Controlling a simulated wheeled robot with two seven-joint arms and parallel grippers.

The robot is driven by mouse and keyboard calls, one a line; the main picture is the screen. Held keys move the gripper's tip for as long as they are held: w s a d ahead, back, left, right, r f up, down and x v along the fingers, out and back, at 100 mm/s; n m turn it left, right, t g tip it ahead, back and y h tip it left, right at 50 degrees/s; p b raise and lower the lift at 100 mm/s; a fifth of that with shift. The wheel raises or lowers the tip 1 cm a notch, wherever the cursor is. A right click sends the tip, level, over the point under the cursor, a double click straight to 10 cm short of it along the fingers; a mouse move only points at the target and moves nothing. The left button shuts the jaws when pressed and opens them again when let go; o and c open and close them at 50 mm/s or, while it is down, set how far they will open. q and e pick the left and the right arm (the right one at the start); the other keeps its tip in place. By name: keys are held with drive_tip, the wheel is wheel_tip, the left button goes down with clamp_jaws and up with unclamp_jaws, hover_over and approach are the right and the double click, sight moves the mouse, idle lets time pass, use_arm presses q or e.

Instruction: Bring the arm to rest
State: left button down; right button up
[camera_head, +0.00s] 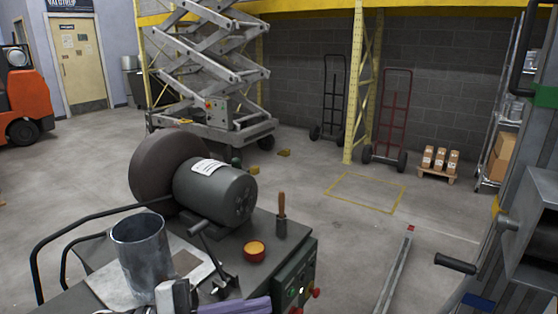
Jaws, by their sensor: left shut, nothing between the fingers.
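My left gripper (178,294) shows only in part at the bottom edge of the head view, just in front of a grey metal duct cylinder (140,255). It is shut and holds nothing. The cylinder stands upright, open at the top, on a light sheet (195,268) on the machine bench. My right gripper is not in view.
A motor with a large dark wheel (215,187) sits on the bench (285,240), with a wooden-handled tool (281,215) and an orange-topped round button (254,251). A dark rail (45,245) curves along the left. Another machine (535,230) stands at right. Open floor lies beyond.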

use_arm(q)
drive_tip(key=a+f+n+t+y, duration=0.45)
drive_tip(key=f+n+t, duration=0.2)
drive_tip(key=n, duration=0.25)
drive_tip(key=a+f+n+t+y, duration=0.3)
drive_tip(key=f+n+t+y, duration=0.25)
drive_tip(key=f+n, duration=0.3)
drive_tip(key=s+a+f+n+g+y, duration=0.2)
drive_tip(key=s+f+n+g, duration=0.1)
drive_tip(key=s+f, duration=0.5)
drive_tip(key=s+a+f+n+g+y, duration=0.2)
drive_tip(key=s+f+g, duration=0.3)
drive_tip(key=s+f, duration=0.4)
drive_tip(key=shift+s+a+f+n+y, duration=0.2)
drive_tip(key=shift+s+f+n+y, duration=0.1)
drive_tip(key=shift+n+y, duration=0.5)
drive_tip(key=shift+w, duration=0.1)
